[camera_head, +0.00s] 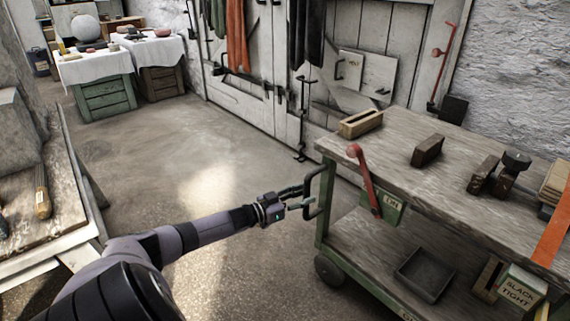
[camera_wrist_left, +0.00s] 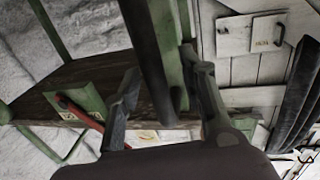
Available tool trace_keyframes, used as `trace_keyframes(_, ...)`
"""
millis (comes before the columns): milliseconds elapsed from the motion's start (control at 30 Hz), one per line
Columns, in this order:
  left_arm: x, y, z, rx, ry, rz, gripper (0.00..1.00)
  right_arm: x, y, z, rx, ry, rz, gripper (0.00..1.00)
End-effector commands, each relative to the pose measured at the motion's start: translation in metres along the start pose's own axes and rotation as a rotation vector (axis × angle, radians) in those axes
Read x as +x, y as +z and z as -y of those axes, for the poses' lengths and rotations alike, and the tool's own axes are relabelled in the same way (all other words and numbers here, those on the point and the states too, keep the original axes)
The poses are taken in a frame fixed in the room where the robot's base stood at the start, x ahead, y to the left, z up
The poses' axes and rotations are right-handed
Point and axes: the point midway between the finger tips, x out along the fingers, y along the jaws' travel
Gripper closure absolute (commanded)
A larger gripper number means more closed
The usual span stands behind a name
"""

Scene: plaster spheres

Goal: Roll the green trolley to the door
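The green trolley (camera_head: 395,150) stands at the right, with a wooden top, a lower shelf, a green frame and castors. Its dark handle (camera_head: 311,197) sticks out from its left end and shows in the left wrist view as a dark bar (camera_wrist_left: 151,55). My left gripper (camera_head: 299,198) is at this handle. Its fingers (camera_wrist_left: 160,75) are apart, one on each side of the bar, with gaps visible. I cannot tell whether either finger touches it. The pale plank door (camera_head: 247,98) is in the back wall behind the trolley. My right gripper is not in view.
Wooden blocks (camera_head: 428,150) and a red lever (camera_head: 364,180) are on the trolley; a grey tray (camera_head: 424,275) is on its shelf. A workbench (camera_head: 70,205) stands at the left, cloth-covered tables (camera_head: 95,68) far back. The floor (camera_head: 190,150) between is clear. Coats (camera_head: 308,35) hang before the door.

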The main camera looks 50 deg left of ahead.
Motion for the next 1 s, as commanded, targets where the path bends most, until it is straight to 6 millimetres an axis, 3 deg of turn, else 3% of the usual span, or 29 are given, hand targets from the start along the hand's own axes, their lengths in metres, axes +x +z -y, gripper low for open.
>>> trace_keyframes(600,-0.094,0.0,0.001,0.0,-0.002,0.002,0.62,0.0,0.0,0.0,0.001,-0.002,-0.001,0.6)
trace_keyframes(1000,-0.11,-0.001,0.002,0.0,-0.003,-0.001,0.62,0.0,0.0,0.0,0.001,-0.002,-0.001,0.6)
